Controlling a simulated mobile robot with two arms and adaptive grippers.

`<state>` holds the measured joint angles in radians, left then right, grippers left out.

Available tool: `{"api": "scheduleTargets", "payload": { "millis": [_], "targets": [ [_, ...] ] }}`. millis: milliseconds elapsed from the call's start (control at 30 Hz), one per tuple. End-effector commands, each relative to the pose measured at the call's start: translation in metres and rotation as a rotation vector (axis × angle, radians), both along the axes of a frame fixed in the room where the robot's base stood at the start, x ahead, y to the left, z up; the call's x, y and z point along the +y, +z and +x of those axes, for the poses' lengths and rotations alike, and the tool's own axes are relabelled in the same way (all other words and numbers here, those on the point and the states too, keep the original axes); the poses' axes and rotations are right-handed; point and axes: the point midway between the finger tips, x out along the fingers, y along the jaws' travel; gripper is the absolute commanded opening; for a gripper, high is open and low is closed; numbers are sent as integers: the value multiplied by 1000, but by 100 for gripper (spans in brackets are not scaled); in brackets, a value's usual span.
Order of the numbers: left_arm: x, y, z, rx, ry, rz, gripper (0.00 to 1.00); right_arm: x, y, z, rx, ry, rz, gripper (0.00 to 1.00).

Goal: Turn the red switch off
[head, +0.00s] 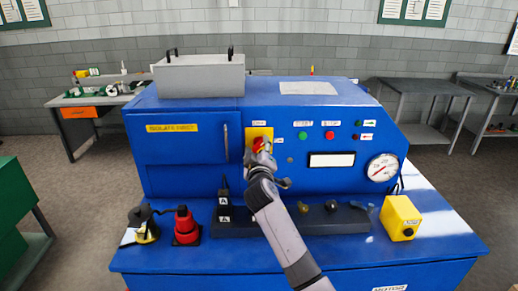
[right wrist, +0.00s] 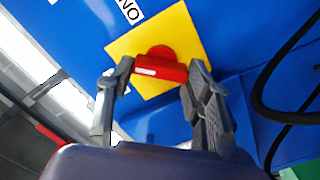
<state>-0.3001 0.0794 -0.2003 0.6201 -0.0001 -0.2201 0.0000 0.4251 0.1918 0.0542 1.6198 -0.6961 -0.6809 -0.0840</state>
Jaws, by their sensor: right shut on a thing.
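The red switch (right wrist: 160,67) sits on a yellow square plate (right wrist: 188,33) on the front of the blue machine (head: 200,120). In the head view the red switch (head: 259,141) is partly hidden by my right gripper (head: 261,150). In the right wrist view my right gripper (right wrist: 158,72) has one finger at each end of the red handle and is shut on it. The handle lies nearly crosswise in that view, slightly tilted. A label reading "ON" (right wrist: 131,10) shows beside the plate. My left gripper is not in view.
Green and red buttons (head: 329,135) and a gauge (head: 382,168) are right of the switch. A red-and-black object (head: 186,226), a dark block (head: 345,219) and a yellow box (head: 400,217) stand on the front ledge. A black cable (right wrist: 265,90) hangs beside the gripper.

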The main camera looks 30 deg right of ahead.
Motion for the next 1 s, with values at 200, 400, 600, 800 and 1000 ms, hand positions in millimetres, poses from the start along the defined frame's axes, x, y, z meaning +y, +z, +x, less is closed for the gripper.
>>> {"api": "scheduleTargets", "payload": {
  "millis": [200, 400, 600, 800, 1000],
  "targets": [
    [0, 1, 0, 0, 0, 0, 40, 1, -1, 0, 110, 1, -178, 19],
    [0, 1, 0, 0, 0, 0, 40, 1, -2, 0, 207, 1, -335, 19],
    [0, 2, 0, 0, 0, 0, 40, 1, -3, 1, 289, 0, -469, 19],
    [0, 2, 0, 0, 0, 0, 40, 1, -3, 1, 350, 1, -568, 19],
    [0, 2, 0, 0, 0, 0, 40, 1, -4, 1, 386, 2, -625, 19]
  ]
}}
